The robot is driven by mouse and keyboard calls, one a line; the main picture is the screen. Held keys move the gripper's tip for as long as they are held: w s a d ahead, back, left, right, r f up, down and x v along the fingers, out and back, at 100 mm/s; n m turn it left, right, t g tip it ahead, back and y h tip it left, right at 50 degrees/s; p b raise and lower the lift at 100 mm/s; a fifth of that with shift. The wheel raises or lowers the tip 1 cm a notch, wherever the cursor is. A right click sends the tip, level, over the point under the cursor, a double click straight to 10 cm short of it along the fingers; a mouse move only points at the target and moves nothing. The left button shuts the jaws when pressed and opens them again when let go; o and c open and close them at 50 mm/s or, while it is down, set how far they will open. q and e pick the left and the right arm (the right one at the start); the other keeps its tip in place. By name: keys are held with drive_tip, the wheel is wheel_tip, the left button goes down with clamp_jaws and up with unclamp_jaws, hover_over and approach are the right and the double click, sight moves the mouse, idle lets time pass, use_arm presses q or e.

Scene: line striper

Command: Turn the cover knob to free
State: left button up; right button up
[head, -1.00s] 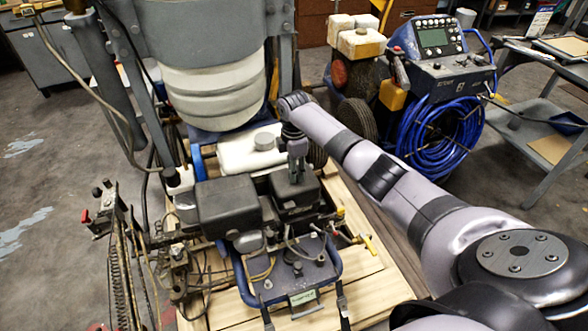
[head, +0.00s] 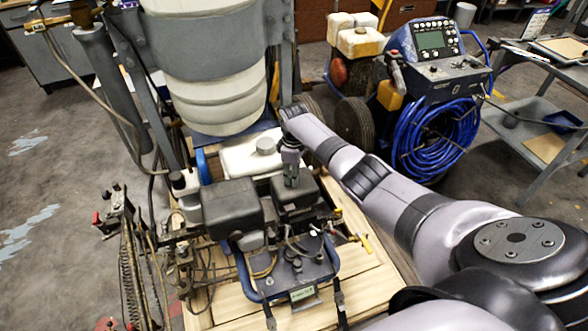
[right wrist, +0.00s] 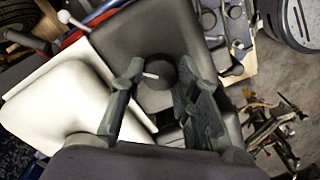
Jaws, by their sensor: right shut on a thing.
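The cover knob (right wrist: 158,77) is a round black knob with a short white mark, on top of a dark box-shaped cover (right wrist: 125,35) of the line striper's engine. In the right wrist view the mark points to the left. My right gripper (right wrist: 160,80) is shut on the knob, one finger on each side of it. In the head view my right gripper (head: 291,181) points down onto the right one of two black covers (head: 310,195) and hides the knob. My left gripper is in neither view.
A white tank (head: 240,157) sits right behind the cover. A second black cover (head: 228,205) stands left of it. A blue-framed panel (head: 290,270) is in front. A blue machine with a coiled hose (head: 440,135) and a grey cart (head: 535,140) stand at right.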

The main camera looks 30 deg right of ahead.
drive_tip(key=m+p, duration=0.1)
drive_tip(key=m, duration=0.3)
drive_tip(key=shift+m+p, duration=0.3)
drive_tip(key=shift+p, duration=0.1)
drive_tip(key=shift+m+p, duration=0.6)
drive_tip(key=shift+m, duration=2)
drive_tip(key=o, duration=1.2)
drive_tip(key=shift+r, duration=0.15)
wheel_tip(320, 180, up, 12)
drive_tip(key=shift+f, duration=0.15)
